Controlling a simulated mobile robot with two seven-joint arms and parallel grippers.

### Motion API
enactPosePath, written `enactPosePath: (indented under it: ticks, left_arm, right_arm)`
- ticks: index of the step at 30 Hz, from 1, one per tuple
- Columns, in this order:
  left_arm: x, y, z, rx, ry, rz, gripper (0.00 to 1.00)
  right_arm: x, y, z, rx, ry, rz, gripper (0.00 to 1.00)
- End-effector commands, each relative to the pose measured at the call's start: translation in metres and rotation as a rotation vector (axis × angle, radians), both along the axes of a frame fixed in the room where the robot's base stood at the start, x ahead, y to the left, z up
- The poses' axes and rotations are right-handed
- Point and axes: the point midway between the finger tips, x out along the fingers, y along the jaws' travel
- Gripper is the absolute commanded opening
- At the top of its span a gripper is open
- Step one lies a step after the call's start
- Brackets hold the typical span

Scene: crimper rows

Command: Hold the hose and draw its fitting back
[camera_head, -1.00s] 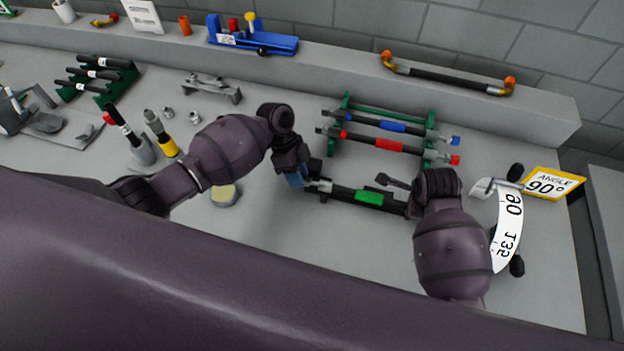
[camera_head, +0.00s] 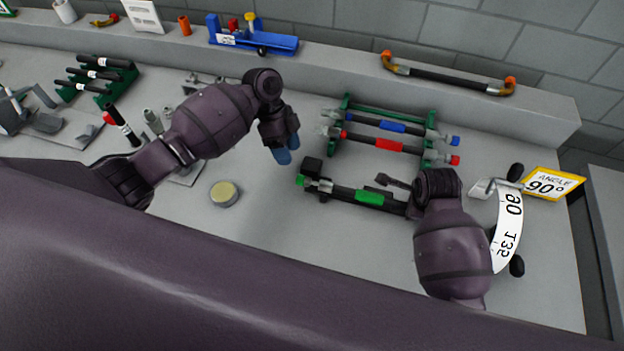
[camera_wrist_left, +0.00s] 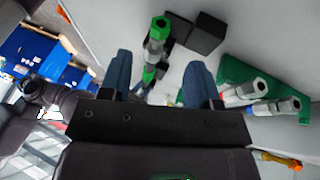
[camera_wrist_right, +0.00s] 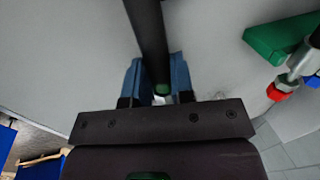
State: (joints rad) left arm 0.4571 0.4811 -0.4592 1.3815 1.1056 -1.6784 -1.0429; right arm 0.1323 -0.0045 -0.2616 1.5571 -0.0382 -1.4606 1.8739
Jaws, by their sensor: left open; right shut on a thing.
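The hose is black with a green band (camera_head: 369,198) and lies near the front of the bench. A metal fitting (camera_head: 325,187) with a green tip sits at its left end, beside a small black block (camera_head: 312,166). In the left wrist view the fitting (camera_wrist_left: 154,48) shows ahead of the fingers. My left gripper (camera_head: 287,150) is open and empty, up and left of that end, apart from it. My right gripper (camera_wrist_right: 159,80) is shut on the hose (camera_wrist_right: 148,35) near its right end; in the head view my arm hides its fingers.
Behind is a green rack (camera_head: 347,103) with hoses banded blue (camera_head: 392,126) and red (camera_head: 389,144). An angle gauge (camera_head: 508,225) stands close right of my right arm. A round tin (camera_head: 225,194) lies to the left. Bench between tin and hose is clear.

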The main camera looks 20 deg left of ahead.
Motion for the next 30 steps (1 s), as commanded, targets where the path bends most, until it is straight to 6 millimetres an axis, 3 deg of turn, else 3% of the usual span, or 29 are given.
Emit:
enactPosePath:
  ticks: [7, 19, 20, 24, 25, 30]
  left_arm:
    - [0.009, 0.013, 0.029, 0.000, -0.001, 0.001, 0.56]
    - [0.011, 0.015, 0.035, 0.000, 0.001, 0.001, 0.56]
    - [0.011, 0.015, 0.035, 0.000, 0.001, 0.001, 0.56]
    - [0.011, 0.015, 0.035, 0.000, 0.001, 0.001, 0.56]
    - [0.011, 0.015, 0.035, 0.000, 0.001, 0.001, 0.56]
    - [0.011, 0.015, 0.035, -0.001, 0.001, 0.001, 0.56]
  right_arm:
    - [0.000, 0.000, 0.000, 0.000, 0.001, 0.001, 0.00]
    - [0.000, 0.001, 0.000, 0.001, 0.001, 0.002, 0.00]
    - [0.000, 0.001, 0.000, 0.001, 0.001, 0.002, 0.26]
    - [0.000, 0.001, 0.000, 0.001, 0.001, 0.001, 0.47]
    - [0.000, 0.001, 0.000, 0.001, 0.000, 0.001, 0.52]
    - [0.000, 0.001, 0.000, 0.001, 0.000, 0.001, 0.52]
